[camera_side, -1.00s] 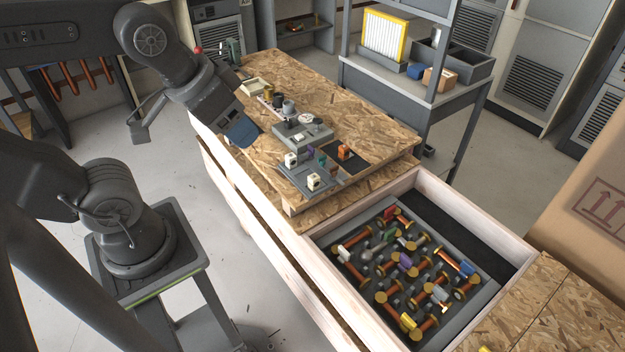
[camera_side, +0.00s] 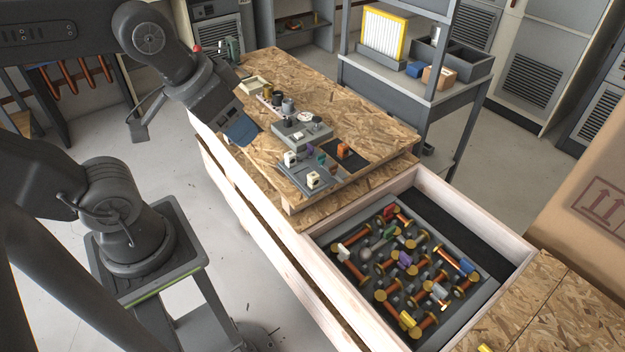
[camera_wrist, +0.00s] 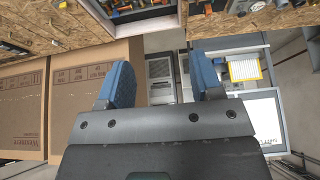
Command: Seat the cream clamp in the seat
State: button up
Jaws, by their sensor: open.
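My gripper (camera_side: 242,131) is over the left edge of the wooden bench, left of the small fixtures. In the wrist view its two blue fingers (camera_wrist: 162,82) stand wide apart with nothing between them. Two cream block-like clamps show on a grey plate (camera_side: 296,180) at the bench's near end: one cream clamp (camera_side: 314,180) at the front corner, another (camera_side: 290,158) behind it to the left. A pale piece (camera_side: 343,253) also lies in the drawer. I cannot tell which spot is the seat. My gripper is apart from all of these.
A grey block (camera_side: 300,133) with knobs and an orange piece (camera_side: 343,151) stand near the plate. The open drawer (camera_side: 418,180) holds copper-coloured bars with coloured clips. A shelf unit (camera_side: 440,95) stands behind the bench. The bench's far right is bare.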

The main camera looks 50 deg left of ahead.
jog(key=shift+c, duration=0.2)
jog(key=g, duration=0.6)
send_over(314, 174)
notch_tip(314, 174, down, 18)
jog(key=f, duration=0.9)
jog(key=shift+s+a+f, duration=0.1)
jog(key=shift+a, duration=0.2)
jog(key=shift+d+f, duration=0.2)
jog(key=shift+f, duration=1.1)
jog(key=shift+d+f, duration=0.15)
jog(key=shift+f, duration=1.15)
jog(key=shift+f, duration=0.25)
